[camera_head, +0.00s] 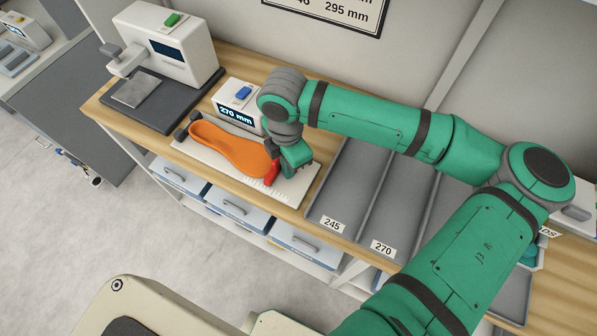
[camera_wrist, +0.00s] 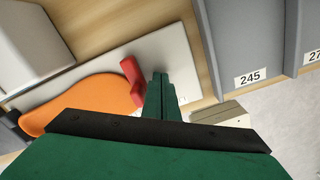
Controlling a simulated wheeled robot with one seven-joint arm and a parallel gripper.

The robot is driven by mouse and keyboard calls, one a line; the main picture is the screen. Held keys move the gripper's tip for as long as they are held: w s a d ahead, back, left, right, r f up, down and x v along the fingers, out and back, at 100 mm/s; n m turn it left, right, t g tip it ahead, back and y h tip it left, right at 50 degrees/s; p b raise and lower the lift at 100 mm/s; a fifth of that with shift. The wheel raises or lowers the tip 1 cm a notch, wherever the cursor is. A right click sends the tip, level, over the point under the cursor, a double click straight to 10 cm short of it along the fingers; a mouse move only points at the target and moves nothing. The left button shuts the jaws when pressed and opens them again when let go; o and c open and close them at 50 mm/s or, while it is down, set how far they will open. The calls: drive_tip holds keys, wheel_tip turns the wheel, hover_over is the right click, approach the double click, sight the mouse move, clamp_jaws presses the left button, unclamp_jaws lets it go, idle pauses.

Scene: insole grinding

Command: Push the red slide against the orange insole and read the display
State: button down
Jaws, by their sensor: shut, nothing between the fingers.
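An orange insole (camera_head: 228,147) lies on a pale measuring board (camera_head: 298,188) with scale marks. A red slide (camera_head: 272,173) stands at the insole's right end; in the head view they appear to touch. In the wrist view the red slide (camera_wrist: 132,82) is close against the end of the orange insole (camera_wrist: 85,104). The display (camera_head: 237,114) on the white box behind the board reads 270 mm. My gripper (camera_head: 298,162) is shut and empty, fingers down just right of the slide. In the wrist view my gripper (camera_wrist: 160,82) is beside the slide; whether it touches is unclear.
A white machine (camera_head: 170,45) with a dark screen stands at the back left. Grey trays labelled 245 (camera_head: 333,225) and 270 (camera_head: 382,248) lie right of the board. A blue button (camera_head: 243,92) sits on the display box. Drawers (camera_head: 245,219) are below the wooden bench.

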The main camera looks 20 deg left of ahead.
drive_tip(key=shift+d, duration=0.6)
idle(0.4)
drive_tip(key=shift+r, duration=0.95)
drive_tip(key=shift+s+r, duration=0.1)
drive_tip(key=shift+r, duration=0.5)
drive_tip(key=shift+d+r, duration=0.1)
drive_tip(key=shift+r, duration=2.85)
